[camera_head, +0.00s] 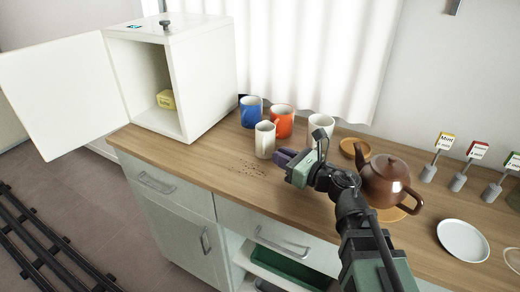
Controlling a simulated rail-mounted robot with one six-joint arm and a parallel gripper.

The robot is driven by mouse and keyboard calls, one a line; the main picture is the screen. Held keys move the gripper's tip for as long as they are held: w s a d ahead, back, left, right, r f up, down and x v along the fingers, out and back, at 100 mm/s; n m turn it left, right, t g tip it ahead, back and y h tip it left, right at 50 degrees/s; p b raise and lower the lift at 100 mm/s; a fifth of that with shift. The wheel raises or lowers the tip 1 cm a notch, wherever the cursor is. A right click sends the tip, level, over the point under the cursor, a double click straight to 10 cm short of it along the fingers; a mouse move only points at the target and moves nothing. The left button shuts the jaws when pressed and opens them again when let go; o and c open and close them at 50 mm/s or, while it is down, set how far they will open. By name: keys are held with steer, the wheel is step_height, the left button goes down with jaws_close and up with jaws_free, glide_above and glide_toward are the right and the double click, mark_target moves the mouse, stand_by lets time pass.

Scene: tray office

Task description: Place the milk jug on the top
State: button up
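A small cream-white jug (265,140) stands upright on the wooden counter, in front of an orange mug (282,121); I take it to be the milk jug. My gripper (287,158) is just right of and in front of it, low over the counter. Its purplish finger ends point left, and a small gap seems to separate them from the jug. Whether the fingers are open or shut is not clear at this angle. A white box cabinet (208,72) stands at the left end of the counter. Its flat top has a dark knob and a small dark-and-teal mark.
The cabinet door (62,88) hangs open leftward; a yellow packet (166,99) is inside. A blue mug (251,111) and white mug (320,127) stand near the jug. A brown teapot (388,182) is right of my arm. Dark crumbs (246,167) lie on the counter.

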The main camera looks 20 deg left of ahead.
mark_target(263, 149)
steer(key=x, duration=0.6)
steer(key=shift+a+f, duration=0.2)
jaws_close()
